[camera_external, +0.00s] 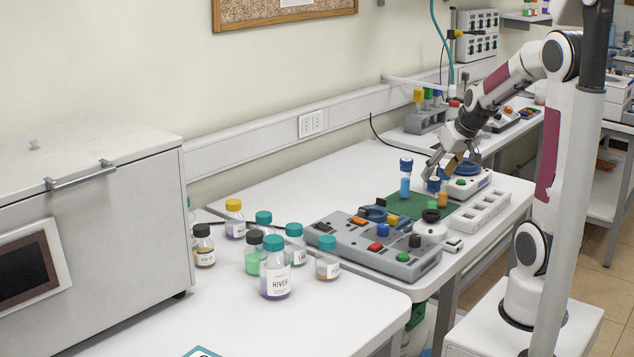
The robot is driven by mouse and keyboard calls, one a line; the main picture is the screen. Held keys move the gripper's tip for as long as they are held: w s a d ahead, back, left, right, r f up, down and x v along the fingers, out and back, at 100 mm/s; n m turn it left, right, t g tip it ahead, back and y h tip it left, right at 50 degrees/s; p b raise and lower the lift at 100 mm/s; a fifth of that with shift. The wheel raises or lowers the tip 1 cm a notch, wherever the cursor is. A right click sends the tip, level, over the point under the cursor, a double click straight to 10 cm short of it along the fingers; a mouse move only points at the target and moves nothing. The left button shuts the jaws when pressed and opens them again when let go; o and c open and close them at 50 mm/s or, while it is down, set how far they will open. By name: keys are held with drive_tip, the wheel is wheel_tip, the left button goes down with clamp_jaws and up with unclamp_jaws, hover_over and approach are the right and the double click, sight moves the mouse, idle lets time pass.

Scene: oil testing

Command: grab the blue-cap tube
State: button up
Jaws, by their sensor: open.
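A tube with a blue cap and blue liquid (405,181) stands upright at the back edge of the green mat (404,206). My gripper (438,172) is open, pointing down, just right of this tube and apart from it. A second dark blue cap (433,185) shows below my fingers, next to a small orange vessel (443,198). My fingers partly hide these two. I cannot tell whether the fingers touch the second blue cap.
A blue-topped device (467,182) stands right of my gripper, with a white rack (482,211) in front. A grey button panel (372,246) lies front left of the mat. A rack with coloured-cap tubes (426,121) stands behind. Several bottles (277,273) stand left.

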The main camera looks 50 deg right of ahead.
sight(437, 180)
drive_tip(key=shift+f, duration=0.1)
drive_tip(key=shift+w+d+f, duration=0.15)
drive_tip(key=shift+w+f, duration=0.1)
drive_tip(key=shift+f, duration=0.6)
drive_tip(key=shift+w+d+f, duration=0.1)
drive_tip(key=shift+w+f, duration=0.15)
drive_tip(key=shift+f, duration=0.55)
drive_tip(key=shift+x, duration=0.8)
drive_tip(key=shift+c, duration=0.4)
drive_tip(key=c, duration=1.2)
